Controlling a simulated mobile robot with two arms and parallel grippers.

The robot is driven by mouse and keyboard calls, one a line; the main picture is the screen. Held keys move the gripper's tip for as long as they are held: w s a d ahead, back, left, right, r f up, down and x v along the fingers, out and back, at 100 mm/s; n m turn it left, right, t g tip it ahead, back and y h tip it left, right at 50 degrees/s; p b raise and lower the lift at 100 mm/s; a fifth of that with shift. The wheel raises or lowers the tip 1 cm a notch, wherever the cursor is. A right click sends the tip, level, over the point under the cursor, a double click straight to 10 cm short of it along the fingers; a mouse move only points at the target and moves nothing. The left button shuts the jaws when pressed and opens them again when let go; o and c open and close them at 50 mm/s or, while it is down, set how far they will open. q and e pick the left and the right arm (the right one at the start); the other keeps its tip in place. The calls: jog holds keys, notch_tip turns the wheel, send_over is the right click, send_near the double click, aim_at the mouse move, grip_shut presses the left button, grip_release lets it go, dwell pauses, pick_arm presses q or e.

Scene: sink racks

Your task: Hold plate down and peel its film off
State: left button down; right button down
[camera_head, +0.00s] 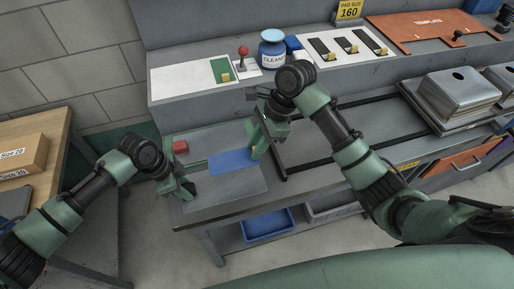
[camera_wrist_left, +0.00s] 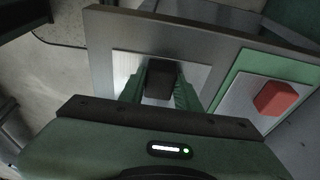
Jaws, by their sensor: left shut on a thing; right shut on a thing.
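A flat grey plate (camera_head: 232,189) lies on the grey workbench, with blue film (camera_head: 231,163) over part of it. My right gripper (camera_head: 255,151) is shut at the right end of the blue film; its fingers hide the grip, and I cannot tell how far the film is lifted. My left gripper (camera_head: 178,189) is low at the bench's left edge, left of the plate. In the left wrist view its green fingers (camera_wrist_left: 160,95) are shut on a dark block (camera_wrist_left: 160,76), over a pale metal sheet (camera_wrist_left: 126,66).
A red block (camera_head: 180,147) sits behind the left gripper, also in the left wrist view (camera_wrist_left: 275,98). A blue-lidded cleaner jar (camera_head: 272,50) and a red-knobbed lever (camera_head: 243,52) stand on the back shelf. Dark rails (camera_head: 310,163) lie right of the plate; a blue bin (camera_head: 267,225) is below.

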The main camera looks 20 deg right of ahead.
pick_arm(q)
jog(key=shift+s+a+f, duration=0.2)
jog(key=shift+s+f, duration=0.05)
jog(key=shift+f, duration=0.2)
pick_arm(e)
jog(key=shift+r, duration=2.35)
pick_arm(q)
jog(key=c, duration=0.9)
grip_release()
jog(key=v, duration=1.2)
jog(key=shift+w+d+r, duration=0.15)
jog(key=shift+w+r, duration=0.2)
jog(key=shift+r, duration=0.1)
pick_arm(e)
jog(key=shift+w, duration=0.1)
